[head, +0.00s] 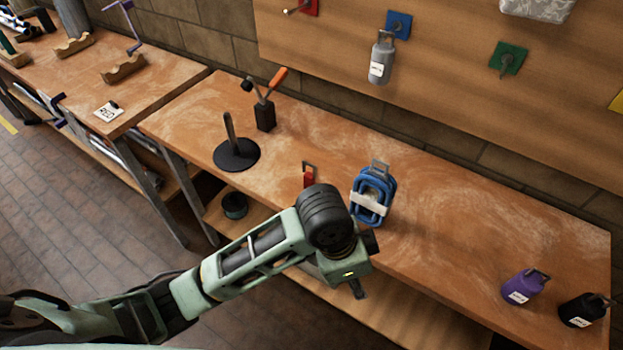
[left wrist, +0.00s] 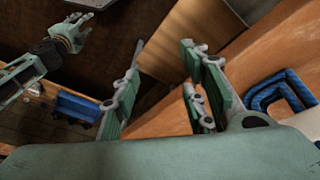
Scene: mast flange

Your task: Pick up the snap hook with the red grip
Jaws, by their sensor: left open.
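The snap hook with the red grip (head: 308,177) stands on the workbench, a small red body with a grey hook on top. It is just behind my left arm's wrist in the head view, which may hide its lower part. I cannot make it out in the left wrist view. My left gripper (head: 364,265) is at the bench's front edge, to the right of and nearer than the red hook. In the left wrist view the left gripper (left wrist: 163,85) has its fingers wide apart with nothing between them. An arm with a pale gripper (left wrist: 72,35) shows there too, apparently my right one.
A blue coil with a white band (head: 368,204) stands right of the red hook; purple (head: 521,288) and black (head: 580,312) hooks stand far right. A round black base with a post (head: 237,153) is left. A grey hook (head: 381,62) hangs on the board.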

